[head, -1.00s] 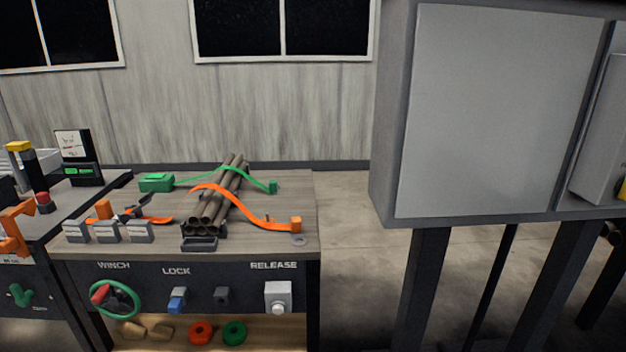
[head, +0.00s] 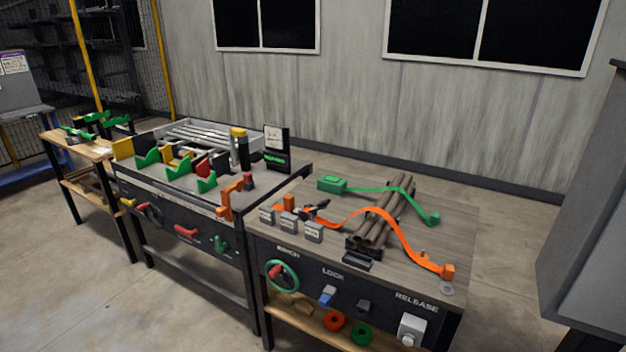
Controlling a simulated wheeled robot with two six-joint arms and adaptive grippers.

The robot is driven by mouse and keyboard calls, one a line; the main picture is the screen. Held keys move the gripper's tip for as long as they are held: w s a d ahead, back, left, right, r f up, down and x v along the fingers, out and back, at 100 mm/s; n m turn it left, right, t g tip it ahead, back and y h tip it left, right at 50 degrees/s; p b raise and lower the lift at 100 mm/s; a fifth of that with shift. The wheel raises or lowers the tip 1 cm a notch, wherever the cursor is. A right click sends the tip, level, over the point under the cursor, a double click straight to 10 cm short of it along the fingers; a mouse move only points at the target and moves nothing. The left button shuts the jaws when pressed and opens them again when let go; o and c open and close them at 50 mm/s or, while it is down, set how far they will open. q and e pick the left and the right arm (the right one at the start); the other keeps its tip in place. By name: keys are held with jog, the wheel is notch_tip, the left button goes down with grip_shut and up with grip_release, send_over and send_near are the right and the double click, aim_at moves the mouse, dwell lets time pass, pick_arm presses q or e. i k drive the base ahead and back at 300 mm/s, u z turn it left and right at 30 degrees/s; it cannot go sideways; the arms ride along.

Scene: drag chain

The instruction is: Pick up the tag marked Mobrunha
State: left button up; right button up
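Several small grey blocks with pale faces stand in a row at the front left of the wooden-topped bench: a left one (head: 267,215), a middle one (head: 288,222) and a right one (head: 313,232). They look like tags, but their writing is too small to read, so I cannot tell which, if any, says Mobrunha. Neither of my grippers shows in the head view.
The wooden-topped bench (head: 455,225) holds a pipe bundle (head: 384,212), an orange strap (head: 405,228) and a green ratchet (head: 331,185). A dark bench (head: 225,200) with clamps adjoins it on the left. A grey cabinet (head: 590,190) stands at the right. Floor is open at front left.

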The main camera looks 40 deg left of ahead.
aim_at(288, 222)
jog(key=u, duration=2.75)
jog(key=i, duration=1.1)
jog(key=z, duration=1.8)
